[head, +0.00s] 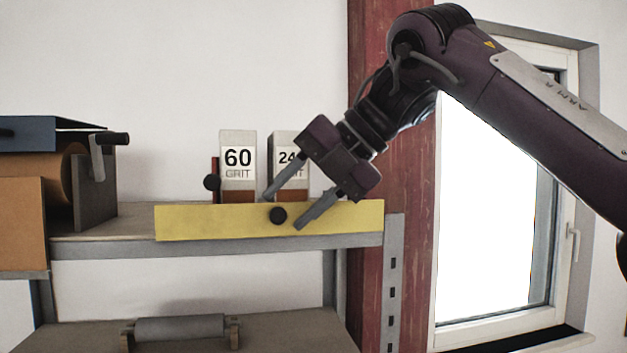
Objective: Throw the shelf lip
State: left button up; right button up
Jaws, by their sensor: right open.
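The shelf lip is a long yellow board (205,222) that stands upright along the front edge of the upper shelf. A round black knob (278,215) sits near its middle. My right gripper (284,211) comes down from the upper right and is open. Its two grey fingers lie to either side of the knob in the picture, one at the upper left and one at the lower right. I cannot tell whether they touch the board. My left gripper is not in view.
Behind the lip stand a "60 GRIT" box (238,163) and a partly hidden "24" box (287,150). A blue-lidded machine with a brown roll (73,180) is at the left. A grey roller (180,327) rests on the lower shelf. A red post (375,180) and window (490,200) are at the right.

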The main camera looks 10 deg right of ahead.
jog(key=shift+v, duration=3)
